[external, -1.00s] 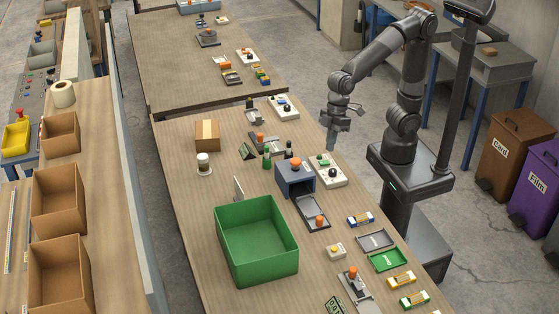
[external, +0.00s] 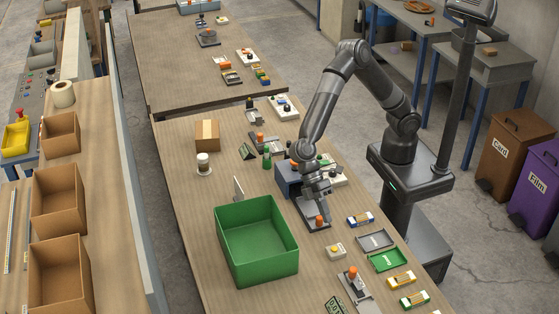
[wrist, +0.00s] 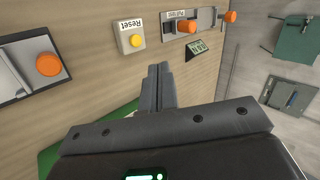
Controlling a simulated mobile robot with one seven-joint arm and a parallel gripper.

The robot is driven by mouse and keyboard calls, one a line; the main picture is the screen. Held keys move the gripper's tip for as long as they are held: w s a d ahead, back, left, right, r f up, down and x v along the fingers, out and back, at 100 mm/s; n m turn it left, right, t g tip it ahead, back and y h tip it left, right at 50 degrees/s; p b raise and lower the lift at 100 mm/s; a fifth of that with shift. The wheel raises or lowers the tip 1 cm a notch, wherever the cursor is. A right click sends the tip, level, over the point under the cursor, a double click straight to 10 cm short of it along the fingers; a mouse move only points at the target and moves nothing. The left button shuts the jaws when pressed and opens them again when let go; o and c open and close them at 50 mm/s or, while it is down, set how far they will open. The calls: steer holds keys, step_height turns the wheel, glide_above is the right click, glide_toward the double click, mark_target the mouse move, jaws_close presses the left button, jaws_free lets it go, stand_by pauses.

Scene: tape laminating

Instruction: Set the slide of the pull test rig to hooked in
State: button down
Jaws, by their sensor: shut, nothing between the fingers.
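The pull test rig (external: 357,289) is a grey, plate-like unit with an orange knob (external: 352,271), near the front end of the bench. In the wrist view the rig (wrist: 207,17) is at the top, with a label, a metal part and orange knobs (wrist: 187,27) at it. I cannot tell the slide's exact setting. My gripper (external: 326,196) is shut and empty, pointing down above the grey plate with an orange knob, apart from the rig. Its closed fingers (wrist: 158,72) show mid-frame in the wrist view.
A Reset box (external: 336,251) with a yellow button lies between my gripper and the rig; it also shows in the wrist view (wrist: 130,37). A small display (external: 335,305) stands beside the rig. A green bin (external: 258,216) is left. The orange-knobbed plate (external: 314,213) is below my gripper.

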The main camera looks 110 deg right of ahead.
steer(key=shift+w+a+f+y, duration=0.2)
steer(key=shift+w+a, duration=0.05)
steer(key=shift+a, duration=0.25)
steer(key=shift+w+a+f+y, duration=0.2)
steer(key=shift+a, duration=0.3)
steer(key=shift+g, duration=0.3)
steer(key=x, duration=1)
steer(key=shift+a+f, duration=0.15)
steer(key=shift+a, duration=0.1)
steer(key=shift+s+a, duration=0.2)
steer(key=shift+a, duration=0.9)
steer(key=shift+s+a, duration=0.1)
steer(key=shift+a, duration=0.5)
glide_toward(360, 289)
steer(key=shift+x, duration=1.9)
steer(key=shift+s, duration=0.1)
